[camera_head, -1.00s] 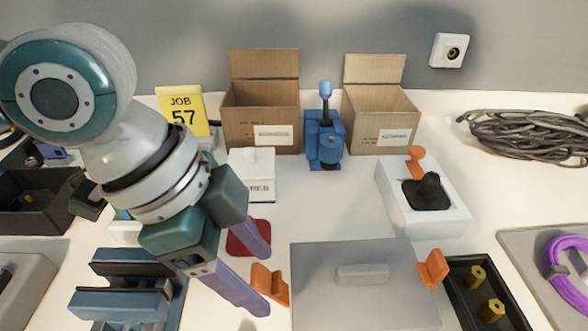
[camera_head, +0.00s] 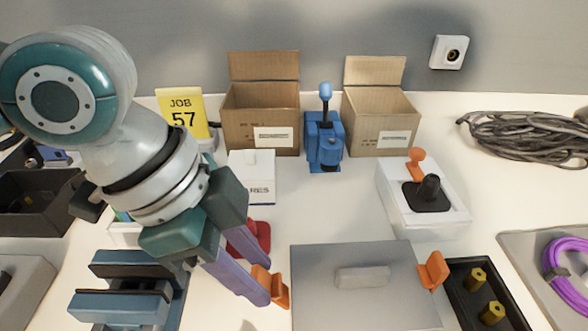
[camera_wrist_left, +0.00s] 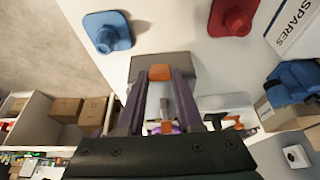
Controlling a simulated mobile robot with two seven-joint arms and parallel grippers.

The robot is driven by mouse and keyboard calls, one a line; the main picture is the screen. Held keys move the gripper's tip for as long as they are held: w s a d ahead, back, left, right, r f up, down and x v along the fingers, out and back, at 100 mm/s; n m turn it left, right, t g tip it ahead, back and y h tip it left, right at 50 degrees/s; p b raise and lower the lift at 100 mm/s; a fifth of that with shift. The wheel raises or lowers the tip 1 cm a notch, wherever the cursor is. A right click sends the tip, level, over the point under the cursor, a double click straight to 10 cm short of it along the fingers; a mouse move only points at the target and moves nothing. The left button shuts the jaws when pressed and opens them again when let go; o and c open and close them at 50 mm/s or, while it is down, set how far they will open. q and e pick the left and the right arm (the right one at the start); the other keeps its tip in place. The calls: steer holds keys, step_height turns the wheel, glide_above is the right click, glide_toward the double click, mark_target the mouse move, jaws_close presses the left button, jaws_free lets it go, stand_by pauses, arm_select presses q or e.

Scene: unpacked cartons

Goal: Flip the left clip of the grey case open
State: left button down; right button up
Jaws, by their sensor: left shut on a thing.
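The grey case (camera_head: 338,262) lies at the front middle with its lid down and a grey handle on top. Its left clip (camera_head: 281,293) is orange and sticks up at the case's left edge; its right clip (camera_head: 432,270) is also orange. My left gripper (camera_head: 264,284) has its purple fingers on the left clip, one on either side, and is shut on it. The fingers hide part of the clip. The left wrist view shows the orange clip (camera_wrist_left: 160,73) between the fingertips, against the grey case (camera_wrist_left: 182,68). My right gripper is not in view.
A red knob (camera_head: 262,233) on a base is close behind the fingers. A blue slotted block (camera_head: 118,304) stands left of them. A black tray with brass parts (camera_head: 478,277) adjoins the case's right side. A white box with a joystick (camera_head: 448,213) stands behind.

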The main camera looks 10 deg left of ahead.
arm_select(q)
steer(key=shift+f, duration=0.1)
steer(key=shift+s+a+f+h, duration=0.15)
steer(key=shift+a+h, duration=0.1)
steer(key=shift+h, duration=0.15)
steer(key=f+h+b, duration=0.1)
steer(key=b, duration=0.1)
steer(key=a+t+h+b, duration=0.1)
steer(key=b, duration=0.1)
steer(key=shift+s+a+f, duration=0.1)
steer(key=shift+f, duration=0.25)
steer(key=shift+a+r+h+b, duration=0.2)
steer(key=shift+h+b, duration=0.15)
steer(key=shift+h, duration=0.15)
steer(key=shift+d+r, duration=0.1)
steer(key=c, duration=0.6)
jaws_free()
steer(key=shift+o, duration=0.2)
